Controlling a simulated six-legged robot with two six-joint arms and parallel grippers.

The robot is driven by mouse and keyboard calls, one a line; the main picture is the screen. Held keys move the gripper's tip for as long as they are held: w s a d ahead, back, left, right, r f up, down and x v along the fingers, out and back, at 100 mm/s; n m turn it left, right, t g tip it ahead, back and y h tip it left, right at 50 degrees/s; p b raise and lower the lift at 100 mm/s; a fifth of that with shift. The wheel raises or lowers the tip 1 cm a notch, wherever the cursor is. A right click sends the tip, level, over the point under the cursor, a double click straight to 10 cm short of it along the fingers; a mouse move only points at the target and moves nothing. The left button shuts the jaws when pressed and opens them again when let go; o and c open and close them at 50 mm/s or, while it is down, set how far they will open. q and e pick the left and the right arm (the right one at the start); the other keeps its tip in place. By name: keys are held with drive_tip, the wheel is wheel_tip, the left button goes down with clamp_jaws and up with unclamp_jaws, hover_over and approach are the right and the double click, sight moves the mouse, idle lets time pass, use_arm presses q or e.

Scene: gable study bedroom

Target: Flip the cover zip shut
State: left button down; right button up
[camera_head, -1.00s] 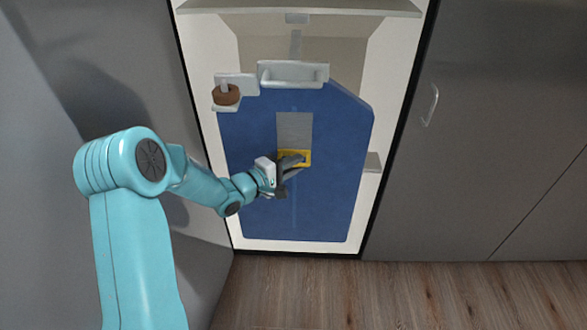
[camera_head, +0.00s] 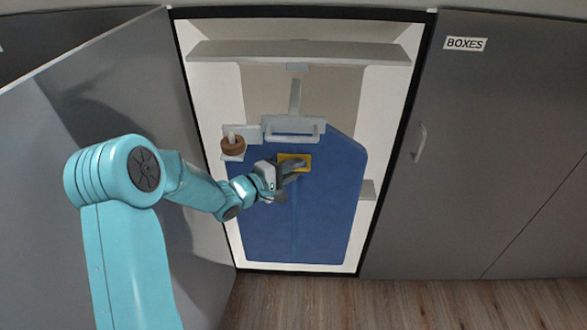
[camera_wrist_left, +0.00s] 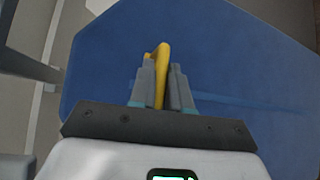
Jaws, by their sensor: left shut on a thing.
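The blue cover (camera_head: 325,215) hangs upright inside the open cupboard, and it fills most of the left wrist view (camera_wrist_left: 240,60). The yellow zip pull (camera_head: 293,158) is near the top middle of the cover, a little below the grey bracket. My left gripper (camera_head: 297,172) is shut on the yellow pull. In the left wrist view the pull (camera_wrist_left: 162,62) stands between the two grey fingers. A thin line runs down the cover below the gripper. No grey gap shows above the pull. My right gripper is out of view.
The grey bracket (camera_head: 292,124) and a hanging rod are above the cover. A brown ring (camera_head: 232,146) sits on a pale holder at its upper left. The open grey door (camera_head: 110,90) is at left; a closed door labelled BOXES (camera_head: 465,43) is at right.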

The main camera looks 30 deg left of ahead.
use_arm(q)
drive_tip(key=c, duration=1.2)
unclamp_jaws()
drive_tip(key=shift+a+r, duration=0.1)
drive_tip(key=shift+r, duration=0.3)
drive_tip(key=shift+f, duration=0.15)
drive_tip(key=v, duration=1.6)
drive_tip(key=shift+s, duration=0.2)
